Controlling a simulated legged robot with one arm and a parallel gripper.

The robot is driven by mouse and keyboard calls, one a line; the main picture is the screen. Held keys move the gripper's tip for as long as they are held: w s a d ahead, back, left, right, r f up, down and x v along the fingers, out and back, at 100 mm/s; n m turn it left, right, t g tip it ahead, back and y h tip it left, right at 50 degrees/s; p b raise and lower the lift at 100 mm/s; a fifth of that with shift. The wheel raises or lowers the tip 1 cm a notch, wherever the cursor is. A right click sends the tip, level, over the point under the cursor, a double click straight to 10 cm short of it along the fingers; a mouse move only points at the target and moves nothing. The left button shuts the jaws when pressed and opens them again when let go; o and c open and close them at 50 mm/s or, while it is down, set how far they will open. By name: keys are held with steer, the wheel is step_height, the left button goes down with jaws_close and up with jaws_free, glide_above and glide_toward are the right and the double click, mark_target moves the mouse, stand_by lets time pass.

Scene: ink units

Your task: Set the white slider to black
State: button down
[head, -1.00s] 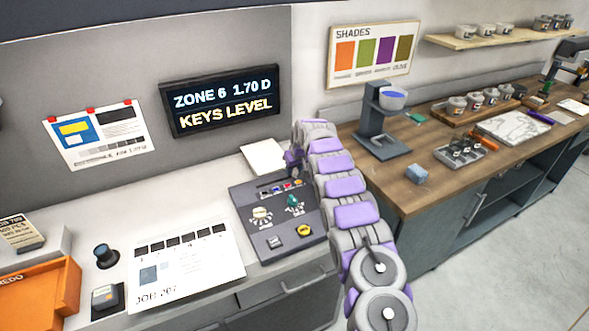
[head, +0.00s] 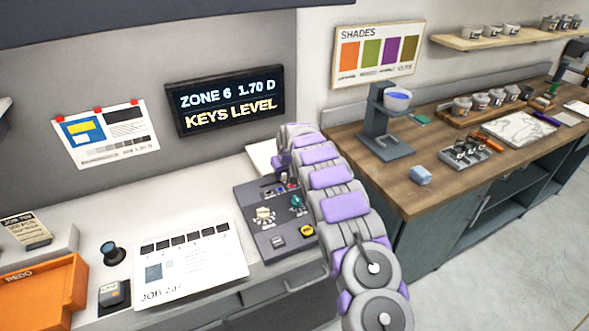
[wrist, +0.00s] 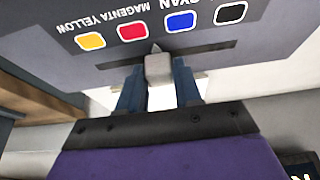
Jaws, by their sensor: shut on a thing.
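The pale grey-white slider knob (wrist: 158,68) sits in a dark slot on the control panel (wrist: 285,35) in the wrist view. Its pointer lies between the red square (wrist: 132,31) labelled magenta and the blue square (wrist: 180,23) labelled cyan. The yellow square (wrist: 90,41) is at the left and the black square (wrist: 231,13) at the right. My gripper (wrist: 158,88) is shut on the knob, one finger on each side. In the head view my gripper (head: 282,165) is at the panel's back edge, and the knob is hard to make out.
The panel also bears a cream knob (head: 264,214), a green knob (head: 297,201) and a yellow button (head: 306,231). A display (head: 228,102) reads "ZONE 6 1.70 D, KEYS LEVEL". A job sheet (head: 190,270) lies left of the panel. My arm covers the panel's right side.

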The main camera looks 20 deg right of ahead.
mark_target(262, 184)
steer(key=a, duration=0.4)
steer(key=a+p, duration=0.1)
steer(key=a, duration=0.2)
steer(key=shift+a+r, duration=0.2)
steer(key=shift+a, duration=0.2)
steer(key=shift+d, duration=0.1)
steer(key=c, duration=1.2)
jaws_free()
steer(key=o, duration=0.4)
steer(key=shift+a+r, duration=0.1)
steer(key=shift+a, duration=0.2)
steer(key=shift+c, duration=0.2)
steer(key=shift+w+f, duration=0.1)
steer(key=shift+f, duration=0.1)
steer(key=shift+d, duration=0.1)
